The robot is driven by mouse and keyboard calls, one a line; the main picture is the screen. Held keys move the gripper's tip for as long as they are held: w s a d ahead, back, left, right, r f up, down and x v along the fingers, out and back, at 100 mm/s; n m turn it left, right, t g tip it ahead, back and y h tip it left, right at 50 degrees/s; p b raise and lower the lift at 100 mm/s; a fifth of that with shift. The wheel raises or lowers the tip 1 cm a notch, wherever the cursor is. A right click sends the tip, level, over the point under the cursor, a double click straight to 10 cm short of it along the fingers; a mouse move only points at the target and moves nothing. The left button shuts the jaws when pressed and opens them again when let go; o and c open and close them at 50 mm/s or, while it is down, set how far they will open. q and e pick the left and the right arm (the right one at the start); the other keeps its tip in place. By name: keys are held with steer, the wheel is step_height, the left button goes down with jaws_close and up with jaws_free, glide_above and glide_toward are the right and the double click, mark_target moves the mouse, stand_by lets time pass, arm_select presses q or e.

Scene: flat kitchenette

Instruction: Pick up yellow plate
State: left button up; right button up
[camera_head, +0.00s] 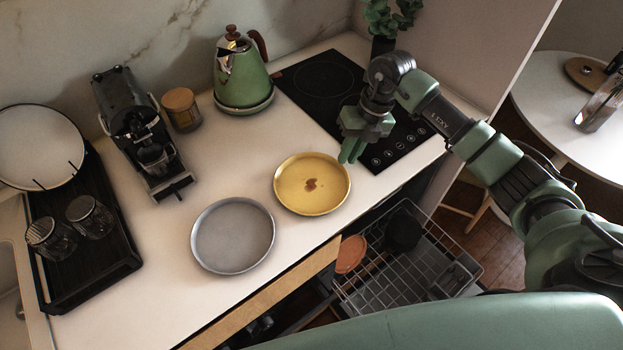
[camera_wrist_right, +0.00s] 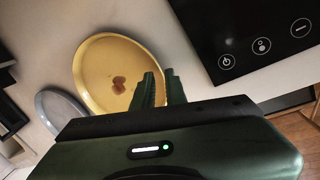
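The yellow plate (camera_head: 292,185) lies flat on the white counter, with a brown stain near its middle. It also shows in the wrist view (camera_wrist_right: 98,62), left of the fingers. My left gripper is not in view.
A grey plate (camera_head: 233,236) lies left of the yellow one. The black cooktop (camera_head: 320,82), green kettle (camera_head: 240,75) and coffee machine (camera_head: 140,130) stand behind. An open dishwasher rack (camera_head: 410,270) is below the counter's front edge. A black tray (camera_head: 75,265) holds glasses.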

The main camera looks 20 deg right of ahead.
mark_target(343, 168)
steer(key=shift+p+x, duration=0.35)
steer(key=shift+x, duration=1.3)
steer(key=shift+s+r, duration=0.1)
steer(key=shift+s, duration=0.05)
jaws_close()
